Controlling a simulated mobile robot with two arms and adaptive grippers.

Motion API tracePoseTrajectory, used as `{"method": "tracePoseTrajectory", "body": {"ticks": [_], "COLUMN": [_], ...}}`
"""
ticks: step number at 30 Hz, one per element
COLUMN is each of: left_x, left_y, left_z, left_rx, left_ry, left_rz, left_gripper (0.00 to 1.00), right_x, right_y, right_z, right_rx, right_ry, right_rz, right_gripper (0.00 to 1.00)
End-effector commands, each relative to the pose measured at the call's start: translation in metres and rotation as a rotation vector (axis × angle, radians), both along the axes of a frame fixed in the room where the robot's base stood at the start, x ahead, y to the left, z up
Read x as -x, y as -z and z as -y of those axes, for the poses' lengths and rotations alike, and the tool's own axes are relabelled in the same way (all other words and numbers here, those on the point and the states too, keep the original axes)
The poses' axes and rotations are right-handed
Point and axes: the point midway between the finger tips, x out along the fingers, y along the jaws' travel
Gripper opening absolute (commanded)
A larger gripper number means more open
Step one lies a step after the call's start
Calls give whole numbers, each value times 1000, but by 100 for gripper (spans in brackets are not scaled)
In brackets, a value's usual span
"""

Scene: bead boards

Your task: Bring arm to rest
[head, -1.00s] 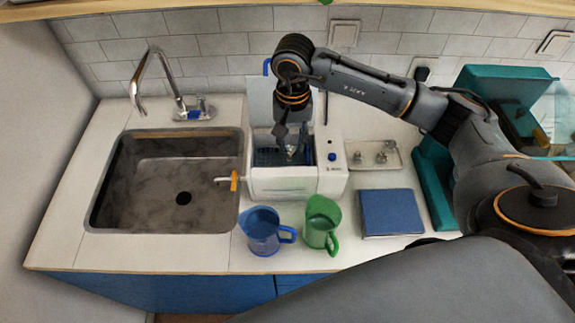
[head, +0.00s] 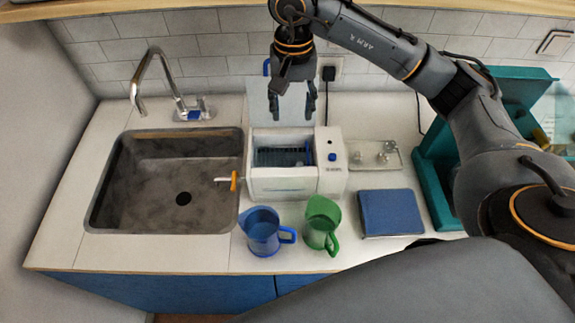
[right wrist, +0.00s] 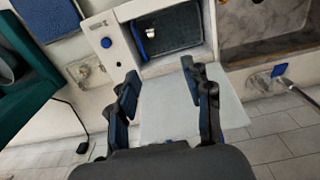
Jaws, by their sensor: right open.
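My right gripper (head: 294,103) is open and empty in the head view, raised above the white machine (head: 284,184) with its fingers pointing down. The machine's lid (head: 262,95) stands up behind it, and its dark basin is uncovered. In the right wrist view my two fingers (right wrist: 163,92) are spread apart, with the lid (right wrist: 185,118) between and beyond them and the basin (right wrist: 169,28) past the tips. My right arm reaches in from the right of the head view. My left gripper is not in view.
A sink (head: 220,150) with a faucet (head: 150,62) lies left of the machine. A blue jug (head: 262,232) and a green jug (head: 320,222) stand in front. A blue mat (head: 390,212), a small tray (head: 392,163) and a teal stand (head: 436,190) are to the right.

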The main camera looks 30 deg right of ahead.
Motion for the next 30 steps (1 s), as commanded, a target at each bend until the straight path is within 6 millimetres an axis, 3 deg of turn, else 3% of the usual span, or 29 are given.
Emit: {"method": "tracePoseTrajectory", "body": {"ticks": [6,20,30], "left_x": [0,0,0], "left_y": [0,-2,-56], "left_z": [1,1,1], "left_rx": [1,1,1], "left_ry": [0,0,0], "left_rz": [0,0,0], "left_gripper": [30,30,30], "right_x": [0,0,0], "right_y": [-16,-18,-72], "right_z": [0,0,0], "right_rx": [0,0,0], "right_ry": [1,0,0], "right_rz": [0,-1,-1], "right_gripper": [50,50,50]}}
